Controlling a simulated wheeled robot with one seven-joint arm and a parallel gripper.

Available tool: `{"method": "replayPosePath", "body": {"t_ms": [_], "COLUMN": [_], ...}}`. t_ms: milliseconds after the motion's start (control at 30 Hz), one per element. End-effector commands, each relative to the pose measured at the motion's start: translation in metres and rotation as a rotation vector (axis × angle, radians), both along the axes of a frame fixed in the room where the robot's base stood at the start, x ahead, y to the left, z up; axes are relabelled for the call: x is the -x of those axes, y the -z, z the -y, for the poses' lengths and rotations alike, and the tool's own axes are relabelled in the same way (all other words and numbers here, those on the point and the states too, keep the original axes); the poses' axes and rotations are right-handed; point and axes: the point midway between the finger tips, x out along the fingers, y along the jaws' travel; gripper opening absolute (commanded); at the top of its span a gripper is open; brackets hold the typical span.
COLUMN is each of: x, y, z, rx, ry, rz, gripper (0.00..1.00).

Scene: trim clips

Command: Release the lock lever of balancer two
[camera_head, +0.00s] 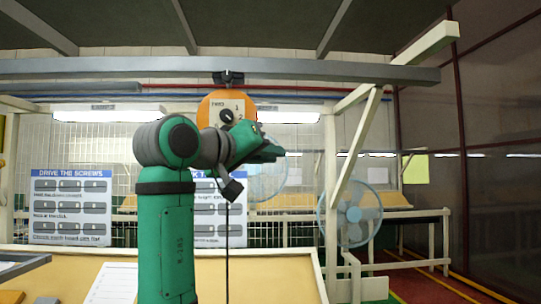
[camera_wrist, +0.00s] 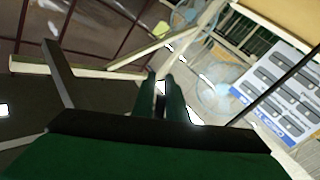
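An orange round balancer (camera_head: 212,104) hangs from the overhead rail in the head view. Its pale face carries small printing, with a "1" and a "2" readable, and a dark knob or lever (camera_head: 227,116). My arm hides its lower part. My gripper (camera_head: 272,151) is just below and right of the balancer in the picture, pointing right; the gap in depth is unclear. In the wrist view the two green fingers (camera_wrist: 161,76) stand a little apart, with background showing between them and nothing held. The balancer is not recognisable in the wrist view.
A grey rail (camera_head: 340,71) crosses overhead, with a pale diagonal brace (camera_head: 355,145) at right. A thin dark cable (camera_head: 227,250) hangs below a black piece (camera_head: 231,189), beside my arm. Instruction boards (camera_head: 70,208), a fan (camera_head: 355,215) and a workbench (camera_head: 270,275) stand around.

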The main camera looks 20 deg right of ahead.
Motion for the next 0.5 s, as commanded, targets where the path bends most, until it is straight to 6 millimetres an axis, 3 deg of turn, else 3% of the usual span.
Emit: {"method": "replayPosePath", "body": {"t_ms": [500], "x": [-0.0010], "y": [0.0022], "z": [-0.0030], "rx": [-0.070], "ry": [-0.001], "rz": [0.020], "gripper": [0.00]}}
